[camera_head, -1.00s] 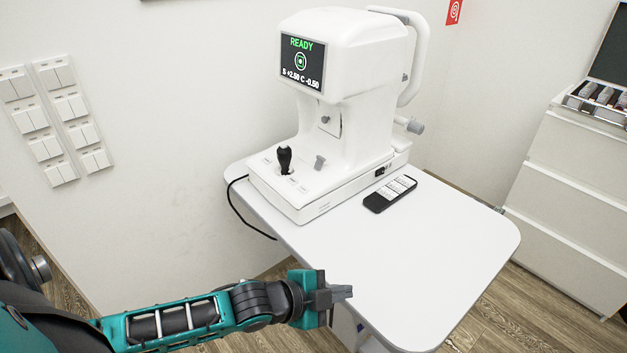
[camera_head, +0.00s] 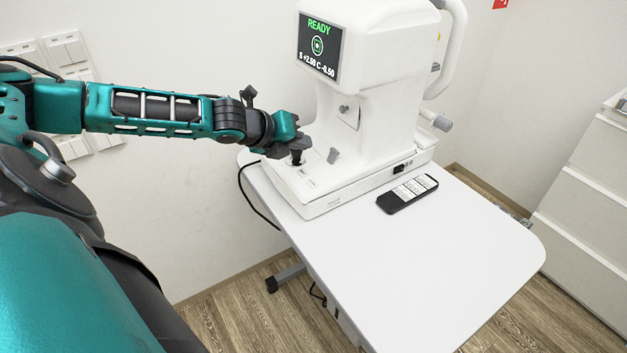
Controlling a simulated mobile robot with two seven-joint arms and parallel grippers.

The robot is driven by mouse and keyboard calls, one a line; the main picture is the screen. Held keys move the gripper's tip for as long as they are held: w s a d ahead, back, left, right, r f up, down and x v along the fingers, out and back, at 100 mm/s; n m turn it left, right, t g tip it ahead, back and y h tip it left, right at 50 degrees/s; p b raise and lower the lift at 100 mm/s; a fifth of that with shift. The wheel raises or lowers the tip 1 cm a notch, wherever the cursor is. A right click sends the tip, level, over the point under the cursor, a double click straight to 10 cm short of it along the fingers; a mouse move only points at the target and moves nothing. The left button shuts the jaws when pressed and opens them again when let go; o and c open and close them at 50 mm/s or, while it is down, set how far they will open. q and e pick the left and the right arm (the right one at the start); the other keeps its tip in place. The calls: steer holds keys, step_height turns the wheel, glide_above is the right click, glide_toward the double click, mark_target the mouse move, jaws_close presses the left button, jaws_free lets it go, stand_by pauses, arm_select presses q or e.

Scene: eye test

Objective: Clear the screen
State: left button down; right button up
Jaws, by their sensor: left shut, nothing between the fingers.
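The white eye-test machine (camera_head: 385,85) stands on the white table. Its screen (camera_head: 319,46) is lit and shows "READY", a green ring symbol and a line of S and C values. On its base are a black joystick (camera_head: 297,158), a small grey knob (camera_head: 333,155) and small buttons (camera_head: 309,182). My left gripper (camera_head: 302,145) is shut and empty, at the top of the joystick in the picture and partly covering it. I cannot tell whether it touches the joystick. My right gripper is out of view.
A black remote (camera_head: 407,194) with white keys lies on the table (camera_head: 430,270) right of the machine. The table's front is clear. A black cable (camera_head: 257,205) hangs at its left edge. Wall switches (camera_head: 65,48) are at left, white drawers (camera_head: 590,185) at right.

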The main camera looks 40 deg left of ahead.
arm_select(q)
steer(key=shift+f, duration=0.1)
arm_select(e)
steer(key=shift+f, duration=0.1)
arm_select(q)
steer(key=b, duration=0.8)
glide_above(312, 183)
steer(key=s, duration=0.2)
steer(key=f, duration=0.6)
steer(key=shift+w+a+f, duration=0.1)
steer(key=shift+a, duration=0.25)
steer(key=shift+w+f+b, duration=0.15)
steer(key=shift+f+b, duration=0.15)
steer(key=shift+f, duration=0.85)
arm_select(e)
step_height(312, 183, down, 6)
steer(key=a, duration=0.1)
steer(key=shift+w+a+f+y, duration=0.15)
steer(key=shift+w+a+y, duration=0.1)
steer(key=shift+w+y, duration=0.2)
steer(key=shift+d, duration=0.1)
arm_select(q)
steer(key=shift+w+d+f, duration=0.1)
steer(key=shift+f, duration=0.05)
